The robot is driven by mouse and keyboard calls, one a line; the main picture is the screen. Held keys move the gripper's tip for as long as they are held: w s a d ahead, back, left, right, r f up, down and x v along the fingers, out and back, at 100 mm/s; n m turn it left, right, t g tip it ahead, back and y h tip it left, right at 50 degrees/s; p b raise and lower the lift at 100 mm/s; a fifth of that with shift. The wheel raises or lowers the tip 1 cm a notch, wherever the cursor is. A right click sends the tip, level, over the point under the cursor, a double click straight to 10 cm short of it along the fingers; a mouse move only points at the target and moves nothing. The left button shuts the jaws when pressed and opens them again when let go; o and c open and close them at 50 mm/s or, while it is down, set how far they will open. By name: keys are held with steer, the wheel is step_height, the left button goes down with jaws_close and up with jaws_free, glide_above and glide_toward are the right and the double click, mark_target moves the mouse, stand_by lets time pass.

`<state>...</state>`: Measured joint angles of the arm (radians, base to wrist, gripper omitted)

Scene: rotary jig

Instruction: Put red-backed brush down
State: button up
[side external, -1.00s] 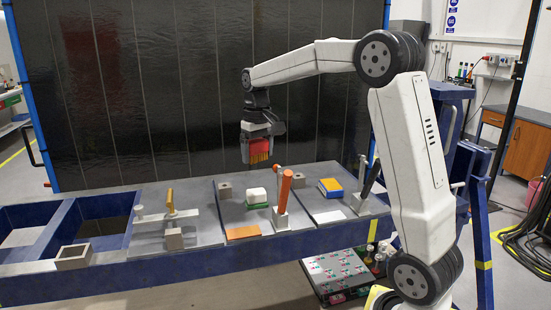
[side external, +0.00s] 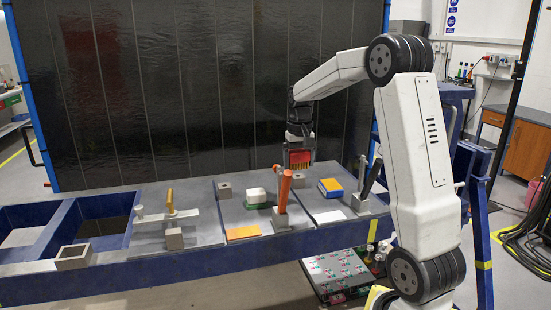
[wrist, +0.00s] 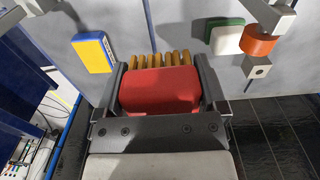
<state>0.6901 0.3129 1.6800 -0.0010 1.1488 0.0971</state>
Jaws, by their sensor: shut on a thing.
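The red-backed brush (side external: 299,161) is held in my gripper (side external: 299,157), bristles downward, behind the orange-handled post at the bench's back edge. It appears to be above the bench surface; the exact gap is hard to judge. In the wrist view my gripper (wrist: 161,78) has one finger on each side of the brush's red back (wrist: 160,93), with tan bristle tufts showing beyond it. The bench (side external: 205,232) has grey panels set in a blue frame.
A yellow-and-blue block (side external: 331,187) lies right of the orange-handled post (side external: 284,190). A white-and-green block (side external: 257,197) and an orange plate (side external: 243,232) lie left of it. A black-handled post (side external: 367,185) stands at the right.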

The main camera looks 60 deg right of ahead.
steer(key=shift+w, duration=0.1)
steer(key=w+d+f, duration=0.4)
steer(key=w+d, duration=0.1)
steer(key=w, duration=0.2)
glide_above(274, 189)
steer(key=f, duration=0.5)
steer(key=shift+s+a, duration=0.2)
steer(key=shift+s, duration=0.15)
steer(key=shift+f, duration=0.15)
steer(key=shift+w+d+f, duration=0.1)
steer(key=shift+w, duration=0.05)
steer(key=shift+w+f, duration=0.1)
steer(key=shift+f, duration=1.65)
steer(key=shift+f, duration=0.15)
